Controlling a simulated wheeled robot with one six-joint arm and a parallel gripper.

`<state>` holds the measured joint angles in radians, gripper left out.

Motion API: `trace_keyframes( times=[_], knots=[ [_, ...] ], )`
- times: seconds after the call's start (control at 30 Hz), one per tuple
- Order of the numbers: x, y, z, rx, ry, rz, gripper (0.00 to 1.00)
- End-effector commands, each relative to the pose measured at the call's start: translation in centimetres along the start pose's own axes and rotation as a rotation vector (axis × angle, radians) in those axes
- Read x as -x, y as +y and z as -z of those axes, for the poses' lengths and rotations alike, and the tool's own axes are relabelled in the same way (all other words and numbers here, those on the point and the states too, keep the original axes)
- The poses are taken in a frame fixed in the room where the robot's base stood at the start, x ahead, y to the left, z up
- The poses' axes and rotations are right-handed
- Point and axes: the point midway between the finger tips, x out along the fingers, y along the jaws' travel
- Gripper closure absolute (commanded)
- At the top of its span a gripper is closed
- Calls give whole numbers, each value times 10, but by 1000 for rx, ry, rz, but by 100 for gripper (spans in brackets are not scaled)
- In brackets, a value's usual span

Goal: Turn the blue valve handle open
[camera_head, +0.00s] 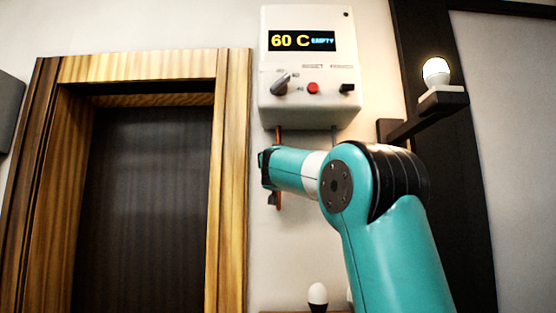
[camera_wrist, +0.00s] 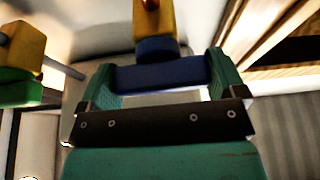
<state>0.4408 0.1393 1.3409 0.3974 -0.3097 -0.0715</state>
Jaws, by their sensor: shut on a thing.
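The blue valve handle (camera_wrist: 160,75) shows in the wrist view as a bar lying crosswise between my two teal fingers. My gripper (camera_wrist: 163,82) is shut on the bar, with one finger at each end. Behind the bar is a blue round hub (camera_wrist: 157,48) on a yellow valve body (camera_wrist: 154,20). In the head view my gripper (camera_head: 268,172) is at the copper pipe (camera_head: 278,140) below the brewer and hides the blue valve. The brewer (camera_head: 310,75) is a white wall box whose display reads "60 C EMPTY".
A second valve with a green handle (camera_wrist: 20,90) and yellow body (camera_wrist: 22,45) is at the left of the wrist view. A grey pipe (camera_head: 334,138) leaves the brewer's right underside. A wooden door frame (camera_head: 232,180) is left; a lamp (camera_head: 436,72) on a dark bracket is right.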

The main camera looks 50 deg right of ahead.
Motion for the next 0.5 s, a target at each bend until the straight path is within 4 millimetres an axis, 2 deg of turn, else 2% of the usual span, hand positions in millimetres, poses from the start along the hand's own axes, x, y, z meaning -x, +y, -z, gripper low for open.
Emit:
trace_keyframes(
  times=[0.27,0.5],
  knots=[
    [1,2,-2,142,-1,56,34],
    [1,2,-2,344,-1,140,34]
  ],
)
